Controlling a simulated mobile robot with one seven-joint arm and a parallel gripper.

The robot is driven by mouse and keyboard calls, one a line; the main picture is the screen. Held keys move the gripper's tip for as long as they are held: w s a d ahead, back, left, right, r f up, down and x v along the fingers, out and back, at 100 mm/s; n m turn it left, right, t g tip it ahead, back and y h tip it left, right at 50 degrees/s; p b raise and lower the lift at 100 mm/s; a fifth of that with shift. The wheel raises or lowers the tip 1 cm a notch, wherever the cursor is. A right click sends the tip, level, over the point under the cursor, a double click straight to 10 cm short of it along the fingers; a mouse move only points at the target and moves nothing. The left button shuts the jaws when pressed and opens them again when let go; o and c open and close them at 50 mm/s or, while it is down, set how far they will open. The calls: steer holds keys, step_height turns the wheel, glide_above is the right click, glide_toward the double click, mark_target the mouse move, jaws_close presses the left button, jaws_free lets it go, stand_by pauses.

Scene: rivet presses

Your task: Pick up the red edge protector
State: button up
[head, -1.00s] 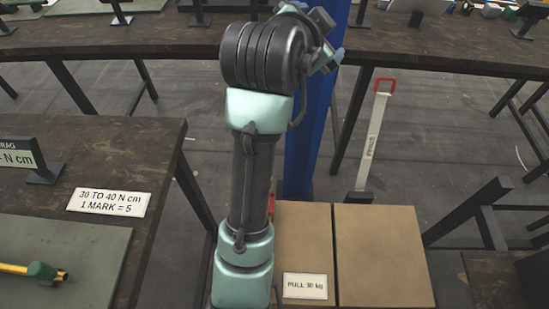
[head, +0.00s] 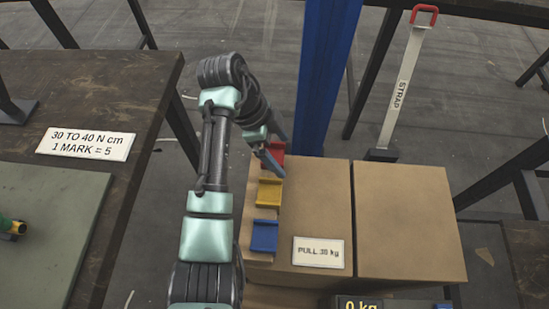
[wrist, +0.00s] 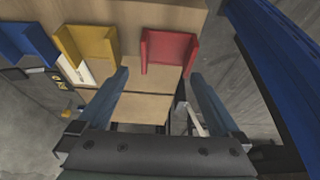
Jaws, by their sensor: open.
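The red edge protector (head: 274,151) sits at the far end of a row on the left edge of the cardboard boxes. In the wrist view the red edge protector (wrist: 168,52) is an angled, channel-like piece, upper centre. My gripper (head: 277,146) is open and empty, its fingers close over the red piece in the head view and partly hiding it. In the wrist view my gripper (wrist: 160,75) has its fingertips on either side of the red piece's near end. I cannot tell whether they touch it.
A yellow protector (head: 269,192) and a blue protector (head: 264,236) line the same box edge. A blue post (head: 325,80) stands close behind the boxes. A strap tool (head: 408,85) with a red handle stands behind the right box (head: 405,215). A dark table (head: 85,90) is at left.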

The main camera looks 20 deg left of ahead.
steer(key=x, duration=0.2)
steer(key=b+x, duration=0.1)
steer(key=x, duration=0.3)
steer(key=shift+w+a+b, duration=0.2)
steer(key=shift+w+b, duration=0.1)
steer(key=c, duration=1.3)
